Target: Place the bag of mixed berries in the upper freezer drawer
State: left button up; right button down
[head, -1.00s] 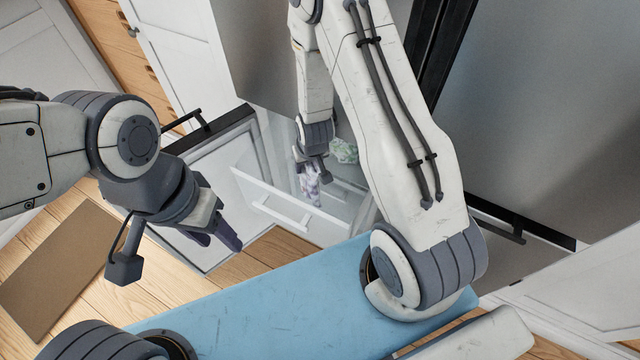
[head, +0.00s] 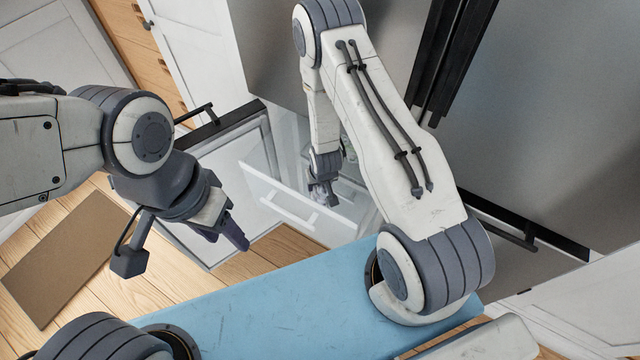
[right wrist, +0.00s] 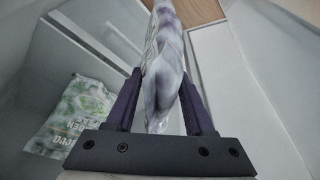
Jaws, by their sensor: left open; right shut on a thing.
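The bag of mixed berries (right wrist: 164,75), a purple and white pouch, is upright between the fingers of my right gripper (right wrist: 165,98), which is shut on it. In the head view, my right gripper (head: 325,193) is low at the open white freezer drawer (head: 290,206), just behind its front panel. There the bag is mostly hidden by the gripper. I cannot tell whether the bag touches the drawer floor. My left gripper (head: 237,234) is open and empty, to the left of the drawer front.
A green and white bag (right wrist: 78,118) lies in the compartment at the left of the right wrist view. The freezer door (head: 225,150) with a dark handle stands open at left. A brown mat (head: 68,258) lies on the wooden floor. A tall steel door (head: 560,120) fills the right.

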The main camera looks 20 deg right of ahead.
jog(key=shift+c, duration=1.4)
grip_release()
jog(key=shift+f, duration=0.15)
